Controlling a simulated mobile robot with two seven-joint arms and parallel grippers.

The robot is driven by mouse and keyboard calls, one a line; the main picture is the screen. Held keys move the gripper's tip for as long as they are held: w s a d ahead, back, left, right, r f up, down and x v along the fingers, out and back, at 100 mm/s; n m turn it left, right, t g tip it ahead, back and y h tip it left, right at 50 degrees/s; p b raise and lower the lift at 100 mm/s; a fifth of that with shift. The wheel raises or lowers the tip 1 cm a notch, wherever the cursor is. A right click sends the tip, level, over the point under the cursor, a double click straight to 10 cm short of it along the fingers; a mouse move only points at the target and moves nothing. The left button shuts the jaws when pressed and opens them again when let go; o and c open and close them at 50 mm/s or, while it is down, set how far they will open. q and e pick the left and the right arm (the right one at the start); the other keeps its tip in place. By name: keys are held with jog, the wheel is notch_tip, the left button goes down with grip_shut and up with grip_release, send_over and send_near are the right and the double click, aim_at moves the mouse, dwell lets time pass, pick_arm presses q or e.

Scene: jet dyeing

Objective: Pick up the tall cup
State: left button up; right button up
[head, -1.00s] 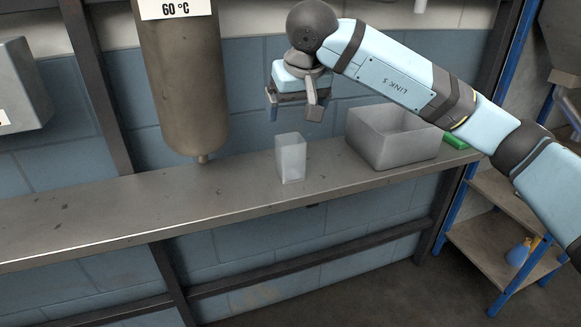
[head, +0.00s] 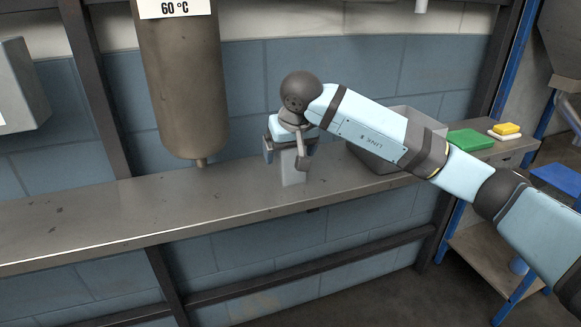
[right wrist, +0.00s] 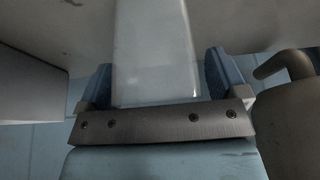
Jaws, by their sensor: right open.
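The tall cup (head: 291,172) is a pale, translucent, square-sided vessel standing upright on the grey metal shelf (head: 110,212). My right gripper (head: 285,160) has come down over it from above, with one finger on each side of its upper part. In the right wrist view the cup (right wrist: 155,50) lies between the two blue fingertips (right wrist: 158,85), with narrow gaps beside it. The jaws are open. The gripper hides the cup's top in the head view. My left gripper is not in view.
A grey open bin (head: 412,122) stands right of the cup, partly behind my right arm. A green block (head: 470,139) and a yellow-and-white sponge (head: 507,130) lie farther right. A brown tank (head: 182,90) hangs at left above the shelf. The shelf's left stretch is clear.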

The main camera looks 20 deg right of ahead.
jog(key=shift+r, duration=0.1)
jog(key=c, duration=1)
